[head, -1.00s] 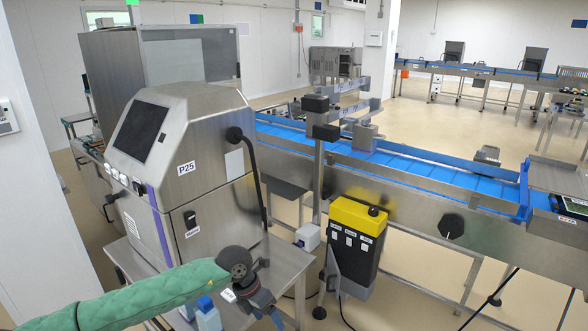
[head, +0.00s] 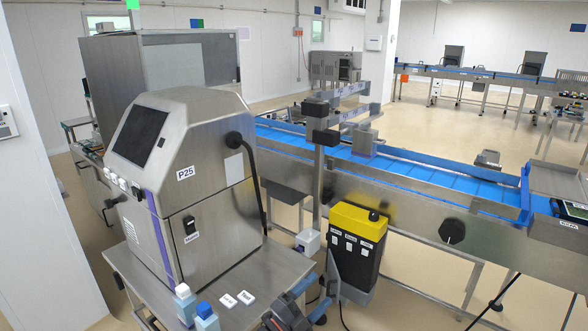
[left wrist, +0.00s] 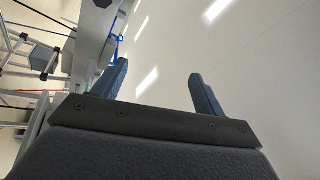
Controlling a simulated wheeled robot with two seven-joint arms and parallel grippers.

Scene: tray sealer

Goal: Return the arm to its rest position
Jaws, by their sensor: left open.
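My left gripper (head: 290,308) is low in the head view, at the front right edge of the steel table. The left wrist view shows its two blue fingers (left wrist: 158,85) apart with nothing between them. My left forearm is out of the head view. My right gripper is in neither view.
A steel machine marked P25 (head: 205,190) stands on the table (head: 258,272). Two bottles, one white-capped (head: 184,303) and one blue-capped (head: 206,318), stand near the table's front. Two small labels lie beside them. A yellow-black box (head: 356,245) and a blue conveyor (head: 400,175) are at right.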

